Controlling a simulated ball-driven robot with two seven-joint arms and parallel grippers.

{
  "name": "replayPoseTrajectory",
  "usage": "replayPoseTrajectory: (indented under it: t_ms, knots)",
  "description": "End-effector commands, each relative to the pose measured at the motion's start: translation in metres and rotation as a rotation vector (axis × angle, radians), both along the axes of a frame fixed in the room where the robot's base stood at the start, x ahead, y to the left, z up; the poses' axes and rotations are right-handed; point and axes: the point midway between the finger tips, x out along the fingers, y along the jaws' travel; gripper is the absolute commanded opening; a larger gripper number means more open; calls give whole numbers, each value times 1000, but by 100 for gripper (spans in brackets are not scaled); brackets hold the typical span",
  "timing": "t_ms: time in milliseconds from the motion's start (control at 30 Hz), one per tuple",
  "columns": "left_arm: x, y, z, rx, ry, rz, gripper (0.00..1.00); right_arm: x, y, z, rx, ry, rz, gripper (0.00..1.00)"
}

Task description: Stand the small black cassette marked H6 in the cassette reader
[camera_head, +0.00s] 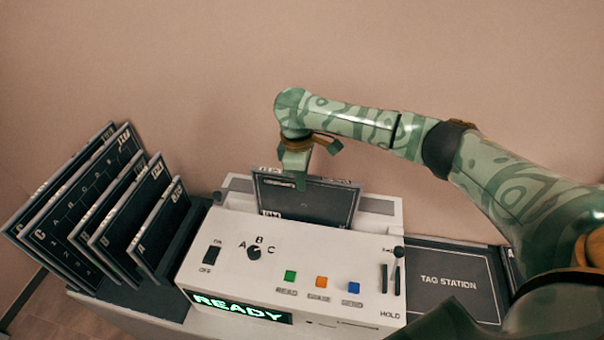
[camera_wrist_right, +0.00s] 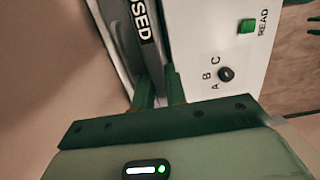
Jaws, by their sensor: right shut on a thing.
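My right gripper (camera_head: 300,182) is shut on the top edge of a dark, grey-edged cassette (camera_head: 325,205). The cassette stands nearly upright, slightly tilted in the picture, at the slot of the white cassette reader (camera_head: 225,235). Its lower edge is hidden behind the reader's front panel, so I cannot tell how deep it sits. Its small label is too small to read as H6. Green pieces at that view's right edge may be my left gripper.
A rack of several dark cassettes (camera_head: 150,215) leans at the left, close to the reader. The reader's front has a dial (camera_head: 254,252), coloured buttons and a lit READY display (camera_head: 238,307). A dark TAG STATION pad (camera_head: 450,283) lies at the right. A plain wall stands behind.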

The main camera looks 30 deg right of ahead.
Motion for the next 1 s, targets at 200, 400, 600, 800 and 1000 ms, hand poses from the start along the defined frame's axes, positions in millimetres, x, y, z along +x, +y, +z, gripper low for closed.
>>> replayPoseTrajectory:
  t_ms: [200, 400, 600, 800, 1000]
  knots:
    - [0, 0, -2, 0, 0, 0, 43, 0, 0, -7, 0, -2, 1, 0]
    - [0, 0, -4, 0, 1, 0, 43, 1, 0, -13, 1, -2, 1, 0]
    - [0, 0, -6, 0, 1, 0, 43, 1, 0, -20, 0, -1, 0, 0]
    - [-1, 0, -7, 0, 1, 0, 43, 0, 0, -27, 0, -1, 0, 0]
    - [-1, 0, -9, 1, 2, 0, 43, 0, 0, -33, 0, -1, 1, 0]
